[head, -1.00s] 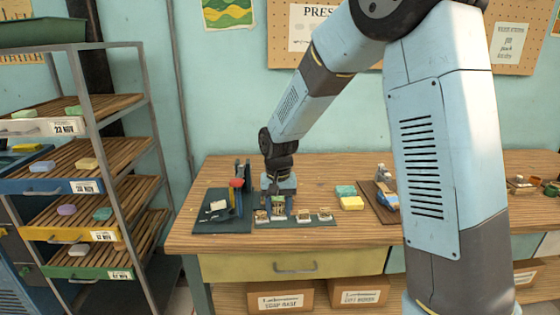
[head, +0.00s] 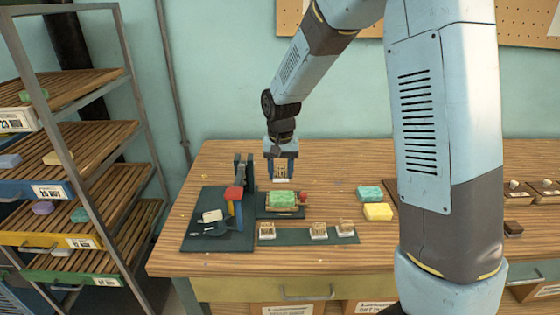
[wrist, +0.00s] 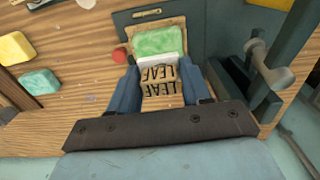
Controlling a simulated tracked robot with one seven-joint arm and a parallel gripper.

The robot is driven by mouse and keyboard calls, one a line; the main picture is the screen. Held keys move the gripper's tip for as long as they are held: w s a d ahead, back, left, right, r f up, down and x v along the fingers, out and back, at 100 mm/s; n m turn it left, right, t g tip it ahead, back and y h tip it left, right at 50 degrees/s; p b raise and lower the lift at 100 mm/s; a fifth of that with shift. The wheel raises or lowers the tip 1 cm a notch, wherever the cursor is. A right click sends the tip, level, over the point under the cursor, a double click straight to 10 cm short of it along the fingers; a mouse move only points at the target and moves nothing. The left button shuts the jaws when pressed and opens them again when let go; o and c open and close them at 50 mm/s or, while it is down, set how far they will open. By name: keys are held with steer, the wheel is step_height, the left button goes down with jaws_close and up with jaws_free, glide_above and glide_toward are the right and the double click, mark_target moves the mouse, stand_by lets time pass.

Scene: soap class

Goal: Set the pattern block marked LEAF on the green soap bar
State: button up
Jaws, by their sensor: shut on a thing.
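My gripper (head: 282,178) is shut on the wooden block marked LEAF (wrist: 158,82), whose lettering shows between the fingers in the wrist view. In the head view the block (head: 282,172) hangs between the fingertips, above and slightly behind the green soap bar. The green soap bar (head: 282,201) lies on a small wooden bed on a dark plate. In the wrist view the soap bar (wrist: 158,41) shows just beyond the block. The block appears apart from the soap.
Three other pattern blocks sit on a dark strip (head: 290,240) in front. Teal (head: 369,193) and yellow (head: 378,211) soaps lie to the right. A drying rack (head: 105,145) stands at left.

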mark_target(282, 196)
steer(key=shift+w+d+f, duration=0.1)
steer(key=shift+w+d, duration=0.15)
steer(key=shift+w, duration=0.15)
steer(key=shift+d+f, duration=0.1)
steer(key=shift+f, duration=2.7)
steer(key=shift+s, duration=0.2)
steer(key=shift+f, duration=0.5)
steer(key=o, duration=1.1)
steer(key=shift+o, duration=0.4)
